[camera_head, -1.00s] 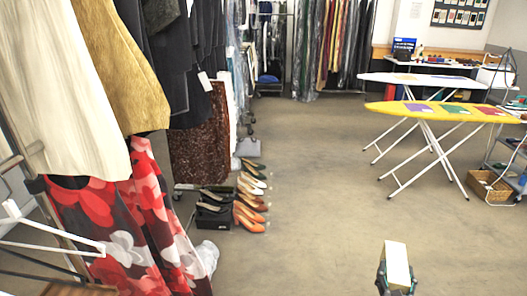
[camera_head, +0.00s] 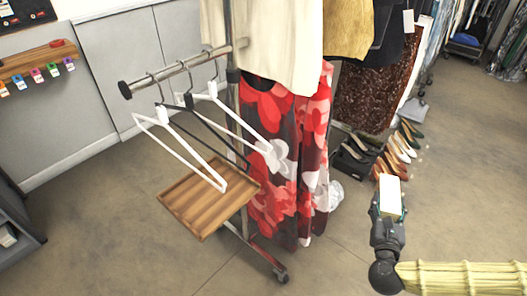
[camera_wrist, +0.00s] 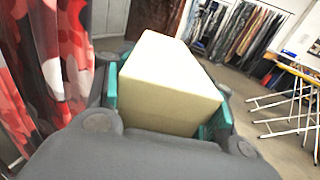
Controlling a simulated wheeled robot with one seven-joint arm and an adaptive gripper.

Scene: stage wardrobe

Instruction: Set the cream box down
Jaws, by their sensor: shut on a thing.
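The cream box (camera_head: 390,196) is held up in the air by my gripper (camera_head: 389,208), in front of the clothes rack at the right of the head view. In the wrist view the cream box (camera_wrist: 166,85) fills the middle, with the teal-lined fingers of my gripper (camera_wrist: 160,105) shut on its two sides. Its underside is hidden. A square wooden shelf (camera_head: 208,198) sits low at the rack's end, left of my gripper and apart from it. Its visible top is bare.
White hangers (camera_head: 180,148) and a dark one hang from the rack rail (camera_head: 180,72) over the wooden shelf. A red floral skirt (camera_head: 285,150) hangs between shelf and gripper. Shoes (camera_head: 395,148) stand on the floor behind the gripper. The floor in front is clear.

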